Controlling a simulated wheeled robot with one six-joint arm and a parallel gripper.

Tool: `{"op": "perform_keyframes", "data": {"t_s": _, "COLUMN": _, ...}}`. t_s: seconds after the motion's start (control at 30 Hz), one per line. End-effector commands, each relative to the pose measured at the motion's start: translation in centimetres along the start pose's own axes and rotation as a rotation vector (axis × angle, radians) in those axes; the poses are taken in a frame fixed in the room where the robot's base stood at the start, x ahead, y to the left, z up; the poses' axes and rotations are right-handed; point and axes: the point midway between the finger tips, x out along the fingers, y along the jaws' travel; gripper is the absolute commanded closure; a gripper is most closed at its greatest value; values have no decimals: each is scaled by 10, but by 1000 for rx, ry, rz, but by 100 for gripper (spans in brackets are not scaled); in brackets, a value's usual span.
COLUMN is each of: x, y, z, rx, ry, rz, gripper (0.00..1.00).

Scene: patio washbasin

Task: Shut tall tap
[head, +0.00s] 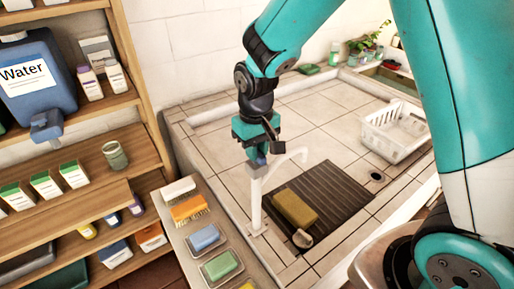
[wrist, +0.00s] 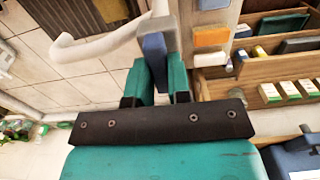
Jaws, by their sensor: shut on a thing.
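The tall tap (head: 256,200) is a white upright post beside the dark slatted mat, with a white spout reaching right. In the wrist view its curved spout (wrist: 95,50) runs to the left. Its blue lever (wrist: 154,48) sits between my gripper's teal fingers. My gripper (head: 259,156) is over the top of the tap, pointing down, and is shut on the blue lever. The fingers hide part of the lever. I cannot make out any water at the spout.
A dark slatted mat (head: 330,192) holds a yellow-brown block (head: 294,208). A white basket (head: 394,132) stands at right on the tiles. Soaps and a brush (head: 189,209) line the ledge at left, by wooden shelves with a blue water container (head: 38,85). The tiles behind the tap are clear.

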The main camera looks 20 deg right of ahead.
Motion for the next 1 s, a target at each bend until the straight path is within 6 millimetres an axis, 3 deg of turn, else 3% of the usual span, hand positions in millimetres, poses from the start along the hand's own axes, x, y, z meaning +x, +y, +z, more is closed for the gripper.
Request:
{"op": "perform_keyframes", "data": {"t_s": 0.27, "x": -2, "y": 0, "z": -2, "rx": 6, "ry": 7, "rz": 1, "gripper": 100}}
{"op": "perform_keyframes", "data": {"t_s": 0.3, "x": -2, "y": 0, "z": -2, "rx": 6, "ry": 8, "rz": 1, "gripper": 77}}
{"op": "perform_keyframes", "data": {"t_s": 0.4, "x": -2, "y": 0, "z": -2, "rx": 5, "ry": 6, "rz": 1, "gripper": 56}}
{"op": "perform_keyframes", "data": {"t_s": 0.77, "x": -6, "y": 0, "z": -1, "rx": 2, "ry": 5, "rz": 0, "gripper": 56}}
{"op": "perform_keyframes", "data": {"t_s": 1.0, "x": -49, "y": 0, "z": -2, "rx": 2, "ry": 12, "rz": 0, "gripper": 56}}
